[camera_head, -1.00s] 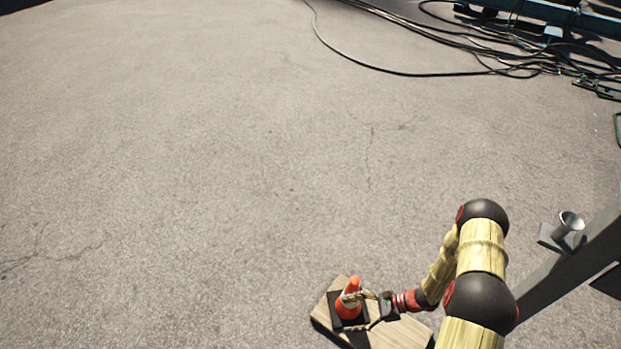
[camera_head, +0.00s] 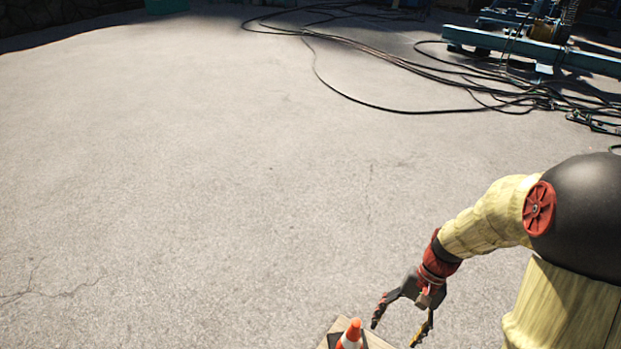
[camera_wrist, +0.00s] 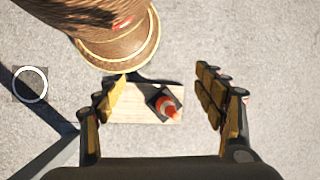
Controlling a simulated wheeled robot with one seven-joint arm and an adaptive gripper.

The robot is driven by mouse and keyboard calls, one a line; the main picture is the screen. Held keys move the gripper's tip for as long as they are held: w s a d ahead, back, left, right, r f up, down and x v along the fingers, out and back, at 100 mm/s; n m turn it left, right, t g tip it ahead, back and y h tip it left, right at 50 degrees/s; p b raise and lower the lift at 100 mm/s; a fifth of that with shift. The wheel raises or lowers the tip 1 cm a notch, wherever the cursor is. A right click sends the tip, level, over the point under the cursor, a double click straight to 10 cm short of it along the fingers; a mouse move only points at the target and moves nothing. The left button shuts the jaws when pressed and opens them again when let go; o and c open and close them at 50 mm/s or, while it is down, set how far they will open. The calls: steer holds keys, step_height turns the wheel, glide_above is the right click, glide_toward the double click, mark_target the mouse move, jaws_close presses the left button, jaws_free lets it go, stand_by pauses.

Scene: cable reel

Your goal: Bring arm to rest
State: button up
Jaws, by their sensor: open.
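My gripper (camera_head: 400,337) is open and empty, with its fingers pointing down, in the lower right of the head view. Its spread fingers also frame the wrist view (camera_wrist: 163,95). A small orange and white traffic cone (camera_head: 351,336) stands on a wooden board (camera_head: 331,328) at the bottom edge of the head view. In the wrist view the cone (camera_wrist: 168,108) is seen from above, on a dark square base on the board (camera_wrist: 135,109). The gripper is above the cone and apart from it. The bottom of the board is cut off in the head view.
Black cables (camera_head: 395,108) lie on the pavement at the upper right, by a blue-green metal beam (camera_head: 530,48). The pavement (camera_head: 190,190) at left and centre is clear. In the wrist view a white ring-shaped rim (camera_wrist: 30,85) shows at the left.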

steer(key=s+a+r+n+t+h, duration=0.1)
steer(key=s+r+n+t+h, duration=0.1)
steer(key=r, duration=1.1)
steer(key=s+a+r+n+t+h+p, duration=0.1)
steer(key=s+r+n+t, duration=0.2)
steer(key=r, duration=1.1)
steer(key=s+t, duration=0.1)
steer(key=t, duration=0.2)
steer(key=shift+s+a+n+t+h, duration=0.2)
steer(key=shift+s+n+t+h, duration=0.1)
steer(key=shift+s+t+h, duration=0.1)
